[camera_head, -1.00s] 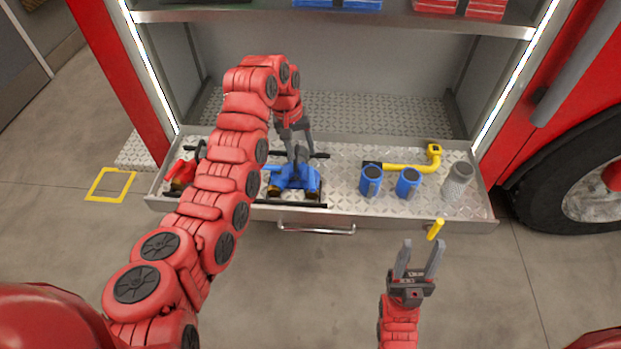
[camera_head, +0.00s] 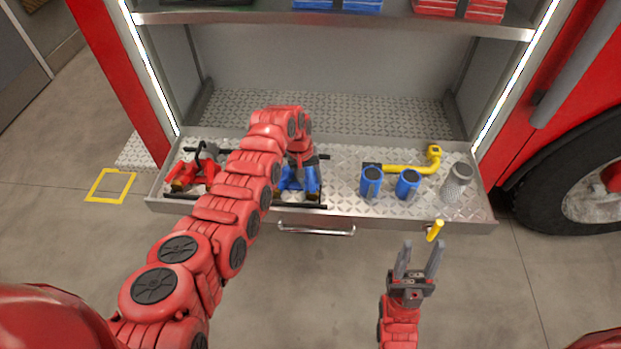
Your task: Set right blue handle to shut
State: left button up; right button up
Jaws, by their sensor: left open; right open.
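The blue valve unit (camera_head: 312,182) stands on the drawer tray, its body partly covered by my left arm. Its blue handle is hidden behind my arm and gripper, so its position cannot be told. My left gripper (camera_head: 302,162) points down right above the blue unit; its fingertips are mostly hidden, and contact with the handle cannot be seen. My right gripper (camera_head: 421,246) is open and empty in front of the drawer, fingers pointing up, well away from the blue unit.
A red valve unit (camera_head: 192,178) stands left on the tray. A yellow peg (camera_head: 435,230) is just beyond my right fingertips. A drawer handle (camera_head: 316,231) sticks out in front.

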pick_arm(q)
grip_shut()
dwell(1.4)
